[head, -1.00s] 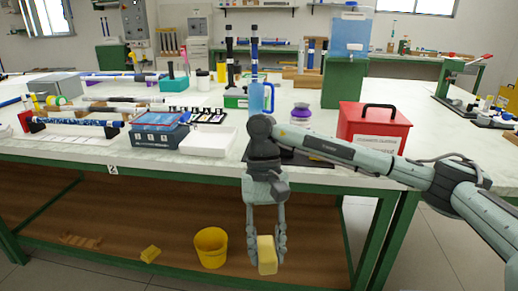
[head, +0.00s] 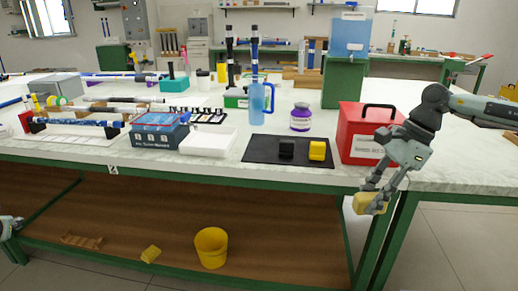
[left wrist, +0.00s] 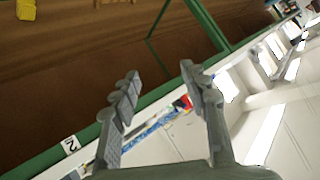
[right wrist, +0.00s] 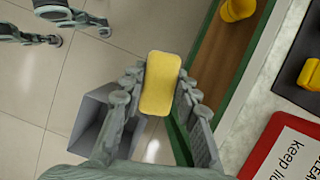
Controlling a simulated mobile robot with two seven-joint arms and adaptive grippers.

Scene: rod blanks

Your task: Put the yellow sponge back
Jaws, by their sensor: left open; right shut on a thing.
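The yellow sponge (head: 368,202) is a pale yellow block held in my right gripper (head: 376,190), in front of the table's front edge at the right. In the right wrist view the sponge (right wrist: 160,83) sits between the fingers of the right gripper (right wrist: 160,90), with a grey bin-like shape partly behind. Another yellow sponge-like block (head: 151,254) lies on the lower shelf, left of a yellow bucket (head: 211,247). My left gripper (left wrist: 160,85) is open and empty in the left wrist view. In the head view only a bit of the left arm shows at the left edge.
A dark mat (head: 262,150) on the table holds a black block (head: 286,148) and a yellow block (head: 317,151). A red box (head: 367,128) stands right of it, near my right arm. A white tray (head: 207,141) and blue box (head: 160,130) stand left. The lower shelf (head: 285,235) has free room.

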